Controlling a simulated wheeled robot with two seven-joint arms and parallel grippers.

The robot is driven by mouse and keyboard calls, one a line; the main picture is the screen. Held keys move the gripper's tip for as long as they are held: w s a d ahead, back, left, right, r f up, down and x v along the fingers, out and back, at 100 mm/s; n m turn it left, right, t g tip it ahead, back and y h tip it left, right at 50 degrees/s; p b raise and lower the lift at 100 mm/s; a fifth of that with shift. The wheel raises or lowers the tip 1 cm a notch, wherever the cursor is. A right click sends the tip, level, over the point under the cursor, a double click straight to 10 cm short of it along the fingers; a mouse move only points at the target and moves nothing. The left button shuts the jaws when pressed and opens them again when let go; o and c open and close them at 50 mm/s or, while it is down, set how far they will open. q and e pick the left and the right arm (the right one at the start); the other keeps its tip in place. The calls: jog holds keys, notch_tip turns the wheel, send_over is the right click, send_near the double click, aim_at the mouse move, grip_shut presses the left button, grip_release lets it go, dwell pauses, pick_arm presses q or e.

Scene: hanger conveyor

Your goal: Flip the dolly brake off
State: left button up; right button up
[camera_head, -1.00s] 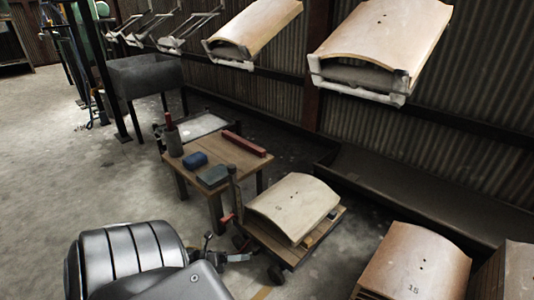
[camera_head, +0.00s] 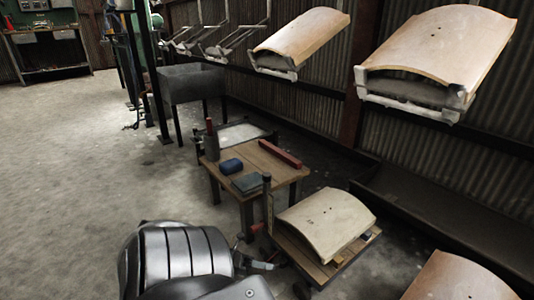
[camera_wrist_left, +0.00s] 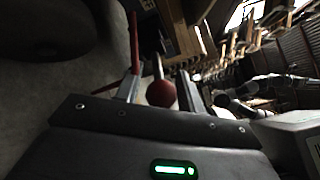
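The dolly (camera_head: 311,268) is a low wooden cart with dark wheels, bearing a curved tan panel (camera_head: 327,221). A small red part (camera_head: 257,229) shows at its near left corner, by the upright post. My left gripper (camera_head: 268,264) is low beside that corner, just below the red part. In the left wrist view my left gripper (camera_wrist_left: 160,88) has its fingers apart, with a round red knob (camera_wrist_left: 161,94) seen between them. I cannot tell whether the fingers touch the knob. A thin red bar (camera_wrist_left: 133,42) stands beyond the left finger. My right gripper is not in view.
Curved panels (camera_head: 300,38) hang above. Another panel (camera_head: 460,280) is at lower right. Floor at left is clear.

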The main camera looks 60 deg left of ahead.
pick_arm(q)
jog(key=shift+o, duration=1)
jog(key=shift+d, duration=0.1)
jog(key=v, duration=1)
jog(key=shift+s+a+p, duration=0.25)
jog(key=shift+a+p, duration=0.05)
